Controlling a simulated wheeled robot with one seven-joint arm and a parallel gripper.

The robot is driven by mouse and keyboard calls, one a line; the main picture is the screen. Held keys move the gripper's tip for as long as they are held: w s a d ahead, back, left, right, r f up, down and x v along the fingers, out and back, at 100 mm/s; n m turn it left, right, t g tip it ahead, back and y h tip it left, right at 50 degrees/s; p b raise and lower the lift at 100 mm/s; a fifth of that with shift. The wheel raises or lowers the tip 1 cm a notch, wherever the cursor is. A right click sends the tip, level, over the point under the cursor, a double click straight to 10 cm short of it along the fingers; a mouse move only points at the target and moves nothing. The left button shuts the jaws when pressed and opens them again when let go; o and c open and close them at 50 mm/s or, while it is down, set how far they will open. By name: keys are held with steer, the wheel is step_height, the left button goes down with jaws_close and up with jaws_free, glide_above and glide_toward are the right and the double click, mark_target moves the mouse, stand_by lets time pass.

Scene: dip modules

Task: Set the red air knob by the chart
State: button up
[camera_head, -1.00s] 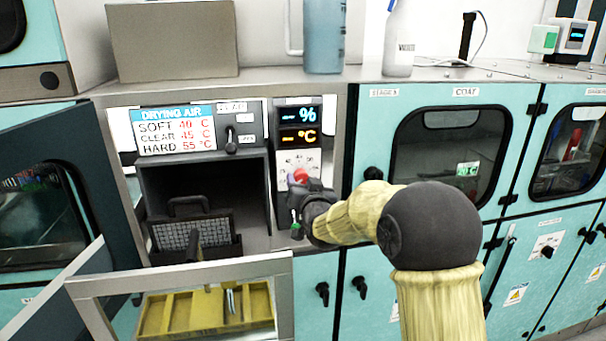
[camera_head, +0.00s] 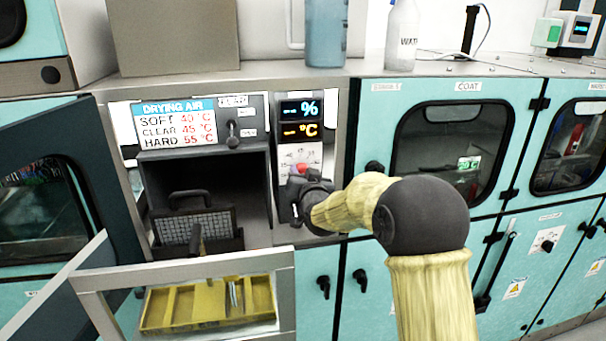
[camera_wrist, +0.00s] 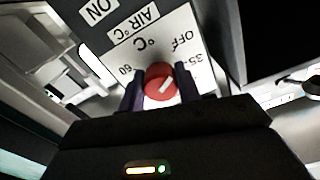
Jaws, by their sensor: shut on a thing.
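The red air knob (camera_wrist: 160,83) sits on a white dial plate marked "AIR °C", with OFF, 35 and 60 legible in the wrist view. Its white pointer line is tilted. My gripper (camera_wrist: 160,88) is shut on the knob, one dark finger on each side. The drying air chart (camera_head: 178,125) reads SOFT 40 °C, CLEAR 45 °C, HARD 55 °C.
A black lever (camera_head: 232,130) sits right of the chart. Below is an open chamber with a dark rack (camera_head: 190,228) on its floor. An open framed door (camera_head: 283,283) and a yellow tray (camera_head: 180,310) are lower front. A closed COAT door (camera_head: 375,130) stands right.

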steer(key=shift+m+b, duration=0.3)
steer(key=shift+b, duration=0.05)
steer(key=shift+d+f+m+b, duration=0.1)
steer(key=shift+f+m+b, duration=0.1)
steer(key=shift+m+b, duration=0.8)
steer(key=m+b, duration=0.3)
steer(key=b, duration=0.1)
steer(key=shift+b, duration=0.35)
steer(key=m+b, duration=0.4)
steer(key=shift+m+b, duration=0.3)
steer(key=shift+b, duration=0.05)
steer(key=m+b, duration=0.3)
steer(key=shift+r+m, duration=0.1)
steer(key=shift+m, duration=0.2)
steer(key=m+b, duration=0.4)
steer(key=m, duration=0.1)
steer(key=shift+r, duration=0.1)
steer(key=m+b, duration=0.1)
steer(key=m, duration=0.4)
steer(key=shift+b, duration=0.4)
